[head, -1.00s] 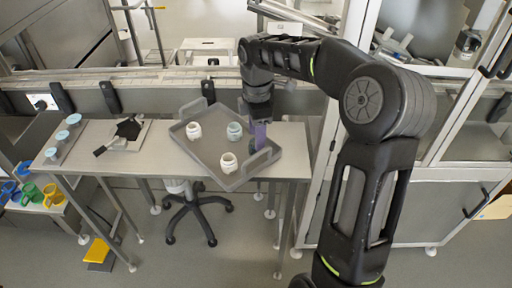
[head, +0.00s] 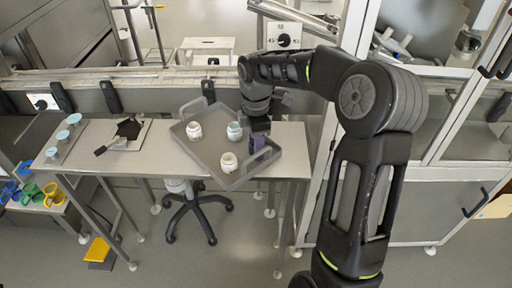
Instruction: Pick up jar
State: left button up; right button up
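A grey tray (head: 212,158) with raised handles lies on the metal table. Two white jars stand in it, one at the back left (head: 194,131) and one at the front (head: 229,162). My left gripper is not in view.
A small board with a black scoop-like tool (head: 128,129) lies on the table's left part. Several light blue discs (head: 63,135) sit on a strip at the left end. A conveyor with a rail (head: 150,82) runs behind the table. A glass-fronted cabinet (head: 470,140) stands at the right.

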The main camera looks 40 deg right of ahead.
jog(key=c, duration=0.9)
notch_tip(320, 180, up, 10)
dwell(0.3)
dwell(0.4)
